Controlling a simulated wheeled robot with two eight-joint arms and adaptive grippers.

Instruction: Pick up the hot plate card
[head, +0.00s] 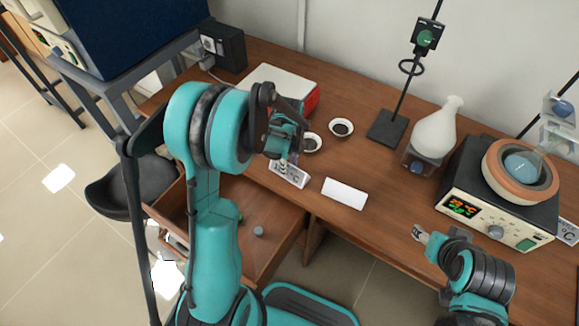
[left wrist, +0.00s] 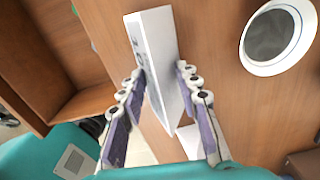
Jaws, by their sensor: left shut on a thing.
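A white folded card (head: 289,175) with dark print, including what looks like a °C mark, is at the table's front edge, left of centre. In the left wrist view the card (left wrist: 156,62) is between the two fingers of my left gripper (left wrist: 160,74). My left gripper (head: 284,158) is shut on it from above in the head view. I cannot tell whether the card still touches the table. A second white card or block (head: 345,193), blank on top, lies just right of it. Another °C card (head: 567,232) stands beside the hot plate (head: 497,200). My right gripper (head: 428,238) is over the front edge, its fingers unclear.
Two small dishes (head: 341,128) (head: 312,143) stand behind the held card. A red and white device (head: 285,90) is at the back left. A stand (head: 386,127) and a white flask (head: 437,128) are further right. An open drawer (head: 262,235) juts out below the table.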

